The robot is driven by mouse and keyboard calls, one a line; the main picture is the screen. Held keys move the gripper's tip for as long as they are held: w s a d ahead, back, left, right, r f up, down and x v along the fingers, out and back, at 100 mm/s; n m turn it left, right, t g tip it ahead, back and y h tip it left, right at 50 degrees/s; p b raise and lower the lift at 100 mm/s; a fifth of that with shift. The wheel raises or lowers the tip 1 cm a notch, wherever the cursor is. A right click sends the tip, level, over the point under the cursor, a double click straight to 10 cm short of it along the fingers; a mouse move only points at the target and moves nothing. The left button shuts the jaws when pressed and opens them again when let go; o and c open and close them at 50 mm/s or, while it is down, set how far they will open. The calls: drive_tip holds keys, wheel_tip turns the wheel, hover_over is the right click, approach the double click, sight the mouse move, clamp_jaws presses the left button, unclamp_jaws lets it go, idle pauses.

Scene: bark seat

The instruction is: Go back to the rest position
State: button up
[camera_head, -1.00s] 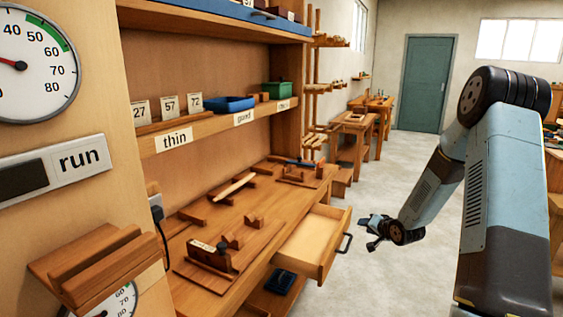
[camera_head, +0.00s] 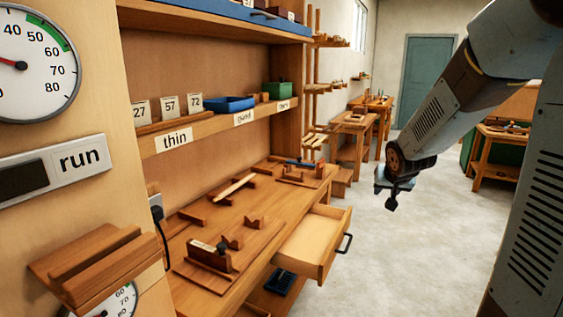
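My gripper (camera_head: 387,191) hangs at the end of my arm, right of the open drawer (camera_head: 325,233) and its dark handle, over the concrete floor and apart from the bench. It is small and partly hidden by the wrist, so I cannot tell whether its fingers are open or shut. I see nothing held in it. The wooden workbench (camera_head: 245,209) stands left of my gripper, with a wooden block tool (camera_head: 209,254) and several wooden pieces on it.
A shelf carries a blue tray (camera_head: 229,104), a green box (camera_head: 278,91) and number cards. A dark blue tray (camera_head: 279,282) lies below the drawer. More benches (camera_head: 355,124) stand farther back. The floor (camera_head: 410,255) right of the drawer is clear.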

drive_tip(key=s+a+r+n+g, duration=0.1)
drive_tip(key=s+a+r, duration=0.2)
drive_tip(key=s, duration=1.1)
drive_tip(key=s+a+r+n+g+y, duration=0.1)
drive_tip(key=s+a+r, duration=0.2)
drive_tip(key=s, duration=1.2)
wheel_tip(320, 180, up, 3)
drive_tip(key=shift+a+r+n+g, duration=0.1)
drive_tip(key=shift+a+n+g, duration=0.05)
drive_tip(key=shift+n+g, duration=0.2)
drive_tip(key=shift+w+a, duration=0.1)
